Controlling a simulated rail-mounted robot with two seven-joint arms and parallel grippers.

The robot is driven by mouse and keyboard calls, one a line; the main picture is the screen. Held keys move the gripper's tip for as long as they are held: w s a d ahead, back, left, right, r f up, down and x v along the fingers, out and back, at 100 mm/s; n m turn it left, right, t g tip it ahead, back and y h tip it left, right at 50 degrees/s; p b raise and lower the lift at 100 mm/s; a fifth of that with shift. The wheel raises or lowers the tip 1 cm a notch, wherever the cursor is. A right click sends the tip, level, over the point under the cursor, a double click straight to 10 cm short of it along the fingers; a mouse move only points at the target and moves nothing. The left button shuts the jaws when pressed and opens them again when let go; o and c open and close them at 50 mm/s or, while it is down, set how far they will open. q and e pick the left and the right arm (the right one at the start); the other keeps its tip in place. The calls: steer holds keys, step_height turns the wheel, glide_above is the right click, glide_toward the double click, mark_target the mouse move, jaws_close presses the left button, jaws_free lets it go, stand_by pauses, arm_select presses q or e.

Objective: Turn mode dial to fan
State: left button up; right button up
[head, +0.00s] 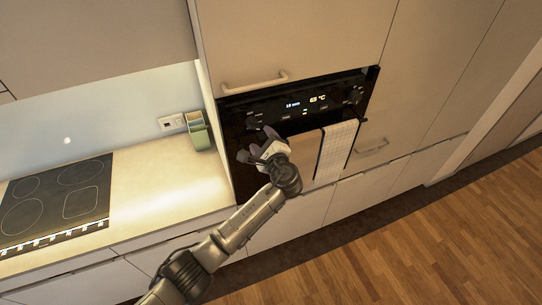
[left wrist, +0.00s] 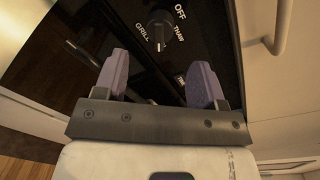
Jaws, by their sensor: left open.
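The black oven (head: 300,103) is set in the tall cabinet and has a lit display on its control panel. A round black dial (left wrist: 160,30) shows ahead of my fingers in the left wrist view, with OFF, GRILL and a third, hard-to-read label around it. A pale mark on the dial points toward my gripper. In the head view the left dial (head: 252,122) is small and dark. My left gripper (head: 256,144) is open and empty, just below that dial and apart from it. Its two purple fingertips (left wrist: 160,75) are spread in the left wrist view. My right gripper is not in view.
A second dial (head: 355,95) is at the panel's right end. A checked towel (head: 337,148) hangs on the oven front. A cabinet handle (head: 255,84) sticks out above the oven. The counter (head: 165,180) with a cooktop (head: 55,200) and green container (head: 198,131) is at left.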

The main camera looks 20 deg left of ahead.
arm_select(q)
steer(key=b+v, duration=0.1)
steer(key=v, duration=0.5)
steer(key=shift+s, duration=0.25)
steer(key=shift+d, duration=0.15)
